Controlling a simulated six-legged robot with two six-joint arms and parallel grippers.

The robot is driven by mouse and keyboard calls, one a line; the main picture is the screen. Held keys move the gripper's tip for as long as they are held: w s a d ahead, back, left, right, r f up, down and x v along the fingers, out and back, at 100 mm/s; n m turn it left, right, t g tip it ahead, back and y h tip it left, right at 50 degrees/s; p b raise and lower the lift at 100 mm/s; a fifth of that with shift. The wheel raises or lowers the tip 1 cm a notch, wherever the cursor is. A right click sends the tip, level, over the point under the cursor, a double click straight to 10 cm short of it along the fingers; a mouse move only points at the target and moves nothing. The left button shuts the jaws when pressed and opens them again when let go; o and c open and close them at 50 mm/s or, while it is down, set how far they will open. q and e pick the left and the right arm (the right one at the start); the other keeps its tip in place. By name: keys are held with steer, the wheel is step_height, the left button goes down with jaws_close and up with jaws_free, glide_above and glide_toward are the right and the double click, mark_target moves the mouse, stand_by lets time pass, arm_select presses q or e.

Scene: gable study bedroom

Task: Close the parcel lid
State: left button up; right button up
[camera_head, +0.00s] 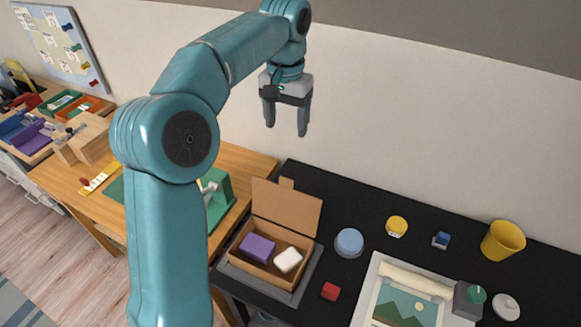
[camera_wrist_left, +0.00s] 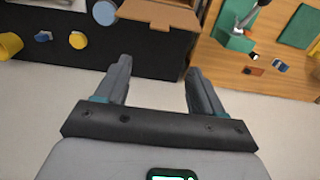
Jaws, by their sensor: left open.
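The parcel is a brown cardboard box (camera_head: 246,270) on a dark grey mat at the left end of the black table. Its lid (camera_head: 287,210) stands up, open, at the back edge. Inside lie a purple block (camera_head: 257,248) and a white block (camera_head: 288,260). My left gripper (camera_head: 286,117) is open and empty, pointing down, in the air above and behind the lid. In the left wrist view, the fingers (camera_wrist_left: 155,82) are spread, and part of the lid (camera_wrist_left: 155,14) shows at the top edge. My right gripper is not in view.
A blue round container (camera_head: 349,243), a yellow-topped jar (camera_head: 397,226), a small blue item (camera_head: 441,240) and a yellow cup (camera_head: 503,240) stand right of the box. A red block (camera_head: 330,291) lies in front. A picture sheet (camera_head: 402,302) lies at the front right. A wooden desk (camera_head: 75,175) adjoins left.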

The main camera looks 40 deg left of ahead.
mark_target(286, 179)
arm_select(q)
steer(key=f, duration=1.6)
steer(key=shift+s+d, duration=0.15)
steer(key=shift+s, duration=0.15)
steer(key=shift+s+d+r, duration=0.15)
jaws_close()
